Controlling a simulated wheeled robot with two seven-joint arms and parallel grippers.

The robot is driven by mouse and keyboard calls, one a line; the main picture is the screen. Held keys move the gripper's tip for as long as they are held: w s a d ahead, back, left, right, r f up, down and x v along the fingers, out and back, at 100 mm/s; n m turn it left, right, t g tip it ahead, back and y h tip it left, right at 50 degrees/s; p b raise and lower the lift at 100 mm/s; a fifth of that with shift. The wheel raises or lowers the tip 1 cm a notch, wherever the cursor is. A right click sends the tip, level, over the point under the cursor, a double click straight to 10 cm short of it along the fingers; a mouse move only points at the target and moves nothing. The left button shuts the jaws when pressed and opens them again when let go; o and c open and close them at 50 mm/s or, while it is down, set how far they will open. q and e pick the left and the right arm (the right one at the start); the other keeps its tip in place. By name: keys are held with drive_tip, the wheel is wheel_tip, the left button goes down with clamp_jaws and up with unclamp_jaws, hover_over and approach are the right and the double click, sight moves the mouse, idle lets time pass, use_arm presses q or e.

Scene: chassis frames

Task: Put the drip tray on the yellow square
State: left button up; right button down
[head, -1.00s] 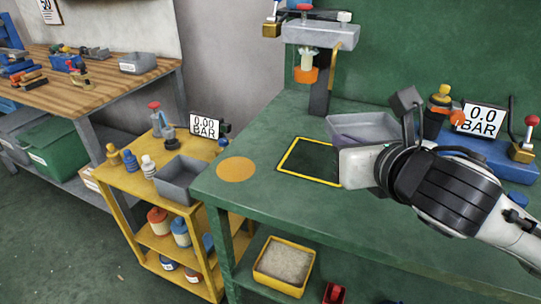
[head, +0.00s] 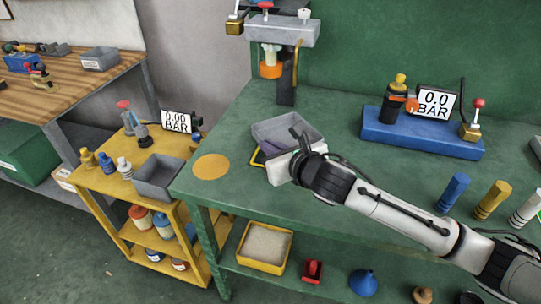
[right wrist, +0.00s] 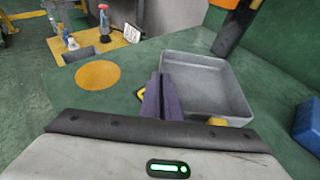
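The drip tray is a shallow grey open box (head: 305,127) on the green bench. It overlaps the yellow square outline (head: 256,160), hiding most of it. The near left part of the outline shows beside the tray. My right gripper (head: 271,148) is at the tray's near left side. In the right wrist view its purple fingers (right wrist: 163,95) are close together at the left wall of the tray (right wrist: 235,88) and look shut on it. Bits of yellow show on both sides of the fingers. I cannot tell whether the tray touches the bench. My left gripper is out of view.
An orange disc (head: 211,167) lies flat to the left of the tray. A press stand (head: 287,80) rises behind it. A blue base with a gauge (head: 420,132) stands to the right, with several coloured cylinders (head: 453,192) nearer. A yellow cart (head: 112,182) stands beside the bench.

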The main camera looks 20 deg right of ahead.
drive_tip(key=shift+f, duration=1.35)
drive_tip(key=shift+f, duration=0.1)
drive_tip(key=c, duration=2)
unclamp_jaws()
drive_tip(key=shift+f, duration=0.1)
drive_tip(key=shift+r, duration=0.2)
drive_tip(key=v, duration=1.2)
drive_tip(key=shift+r, duration=0.1)
